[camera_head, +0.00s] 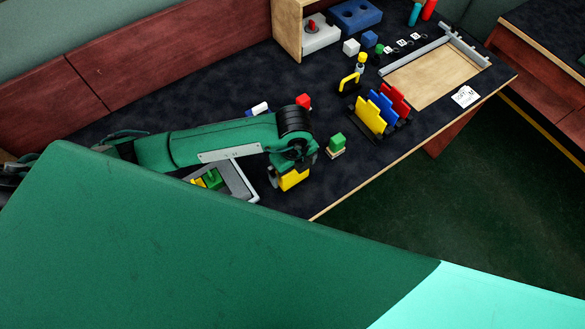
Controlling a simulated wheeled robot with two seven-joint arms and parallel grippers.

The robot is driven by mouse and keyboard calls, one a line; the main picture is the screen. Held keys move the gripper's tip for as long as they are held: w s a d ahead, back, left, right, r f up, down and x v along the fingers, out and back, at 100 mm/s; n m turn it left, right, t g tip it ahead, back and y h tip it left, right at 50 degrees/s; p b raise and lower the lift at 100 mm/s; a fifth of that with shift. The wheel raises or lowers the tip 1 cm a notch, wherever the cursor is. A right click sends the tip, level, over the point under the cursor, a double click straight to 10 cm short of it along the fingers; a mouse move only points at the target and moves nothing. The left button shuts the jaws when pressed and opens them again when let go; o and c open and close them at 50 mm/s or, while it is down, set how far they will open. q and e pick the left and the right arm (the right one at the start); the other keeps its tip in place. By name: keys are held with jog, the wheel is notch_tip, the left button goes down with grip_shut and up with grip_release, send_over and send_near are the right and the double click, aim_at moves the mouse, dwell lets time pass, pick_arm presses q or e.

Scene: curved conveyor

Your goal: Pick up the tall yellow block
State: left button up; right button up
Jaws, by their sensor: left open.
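A yellow block (293,181) stands on the dark table top near its front edge. My left arm reaches in from the left, and its gripper (289,174) is right over this block. The fingers are open, with the block's yellow face showing between or just below them. The wrist hides the block's upper part, and I cannot tell whether the fingers touch it. My right gripper is not in view.
A grey tray (238,184) with green and yellow pieces lies left of the gripper. A rack of colored plates (371,117) stands farther right.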

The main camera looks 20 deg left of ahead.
pick_arm(q)
jog(key=shift+f, duration=0.1)
jog(key=c, duration=1)
jog(key=shift+c, duration=0.2)
